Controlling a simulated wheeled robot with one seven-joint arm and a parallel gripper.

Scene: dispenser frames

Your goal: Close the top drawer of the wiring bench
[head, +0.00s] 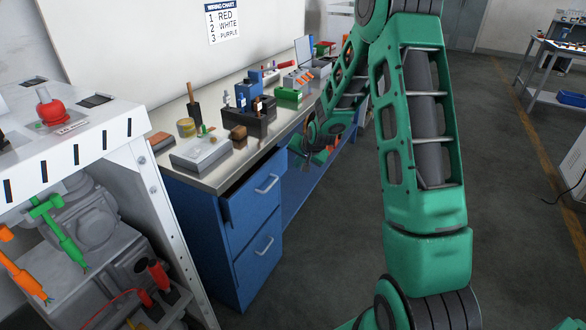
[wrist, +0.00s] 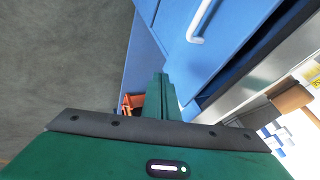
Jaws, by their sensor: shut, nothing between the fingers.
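The wiring bench has a blue drawer unit (head: 225,245) under its left end. The top drawer (head: 254,194) stands a little out from the unit, with a dark gap under the worktop, and its front has a pale bar handle (head: 267,185). In the wrist view the blue drawer front (wrist: 225,45) and its handle (wrist: 199,22) show at the upper right, beside the dark gap. My gripper (head: 305,155) is to the right of the drawer, by the bench's front edge. Its fingers (wrist: 161,92) are together and empty; whether they touch the drawer I cannot tell.
The worktop (head: 212,178) holds a grey box (head: 201,150), a dark tool holder (head: 248,118) and a green bin (head: 288,94). A lower drawer (head: 258,255) looks shut. A white stand with tools (head: 110,125) is at the left. Floor (head: 320,250) in front of the bench is clear.

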